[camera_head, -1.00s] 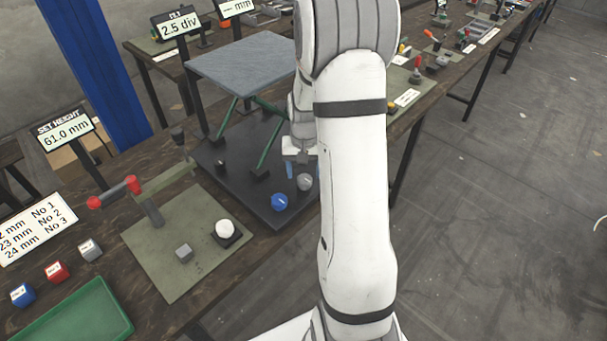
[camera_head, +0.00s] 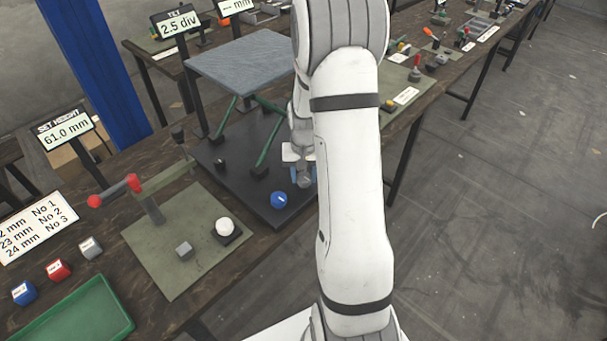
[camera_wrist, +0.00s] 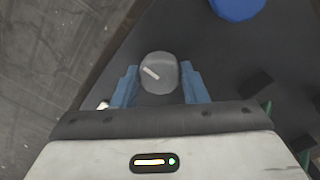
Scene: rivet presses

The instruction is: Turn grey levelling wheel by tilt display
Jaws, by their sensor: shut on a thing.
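The grey levelling wheel (camera_wrist: 158,68) with a pale line across its face shows in the wrist view between my two blue fingers. My gripper (camera_wrist: 160,86) is shut on it. In the head view my gripper (camera_head: 303,180) is at the right front of the dark base plate (camera_head: 240,190), and it hides most of the wheel. The pale line runs slantwise, upper left to lower right, in the wrist view. The tilt display (camera_head: 180,24) at the back reads 2.5 div.
A blue wheel (camera_head: 279,200) is close left of my gripper. A grey platform (camera_head: 243,64) on green legs (camera_head: 269,150) stands on the plate. A set-height display (camera_head: 66,132) reads 61.0 mm. A red-handled press (camera_head: 150,190) and a green tray (camera_head: 78,318) are left.

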